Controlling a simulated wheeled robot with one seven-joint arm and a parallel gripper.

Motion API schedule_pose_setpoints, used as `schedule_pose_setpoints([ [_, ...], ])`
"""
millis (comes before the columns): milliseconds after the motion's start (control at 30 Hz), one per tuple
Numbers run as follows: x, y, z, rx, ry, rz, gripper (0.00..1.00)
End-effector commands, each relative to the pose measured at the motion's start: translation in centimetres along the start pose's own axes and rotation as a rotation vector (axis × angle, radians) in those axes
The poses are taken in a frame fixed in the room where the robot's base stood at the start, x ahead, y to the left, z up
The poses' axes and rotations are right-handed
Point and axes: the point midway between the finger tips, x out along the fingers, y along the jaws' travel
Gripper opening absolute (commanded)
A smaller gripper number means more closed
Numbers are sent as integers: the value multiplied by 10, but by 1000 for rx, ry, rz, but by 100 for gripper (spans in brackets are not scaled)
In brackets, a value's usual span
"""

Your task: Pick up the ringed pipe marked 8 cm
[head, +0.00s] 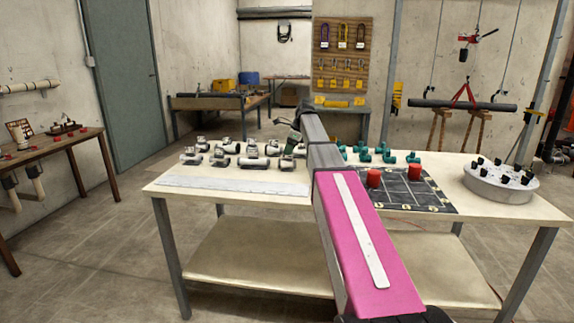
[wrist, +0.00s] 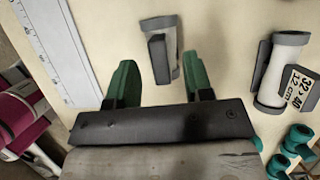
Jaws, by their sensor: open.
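In the wrist view my gripper (wrist: 159,66) has its green fingers spread. A short white pipe (wrist: 168,40) with grey ends and a dark grey piece on its side shows ahead, between the finger lines. No marking can be read on it, and its lower part is close to the jaw bar. To the right lies another white pipe (wrist: 276,72) with grey ends and a tag reading "32>40 12 cm". In the head view several such pipes (head: 253,162) lie on the table's left half, too small to read. My gripper (head: 291,141) is partly hidden there by my arm.
The table (head: 330,193) has a long white ruler (head: 232,186) along its front left, also in the wrist view (wrist: 62,50). Teal fittings (head: 388,155), a black mat (head: 427,200) with red cylinders (head: 374,178) and a round white tray (head: 499,188) occupy the right.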

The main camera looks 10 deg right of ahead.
Motion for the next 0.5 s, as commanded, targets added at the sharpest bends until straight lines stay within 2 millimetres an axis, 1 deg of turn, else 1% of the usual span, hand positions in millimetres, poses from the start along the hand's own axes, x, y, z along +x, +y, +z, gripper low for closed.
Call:
schedule_pose_setpoints([
  [33, 8, 0, -1, 0, 1, 2, 47],
  [100, 19, 0, -1, 0, 1, 2, 47],
  [200, 28, 0, -1, 0, 0, 0, 47],
  [433, 29, -1, -1, 0, 0, 0, 47],
  [467, 29, -1, -1, 0, 0, 0, 37],
  [500, 29, -1, -1, 0, 0, 0, 24],
])
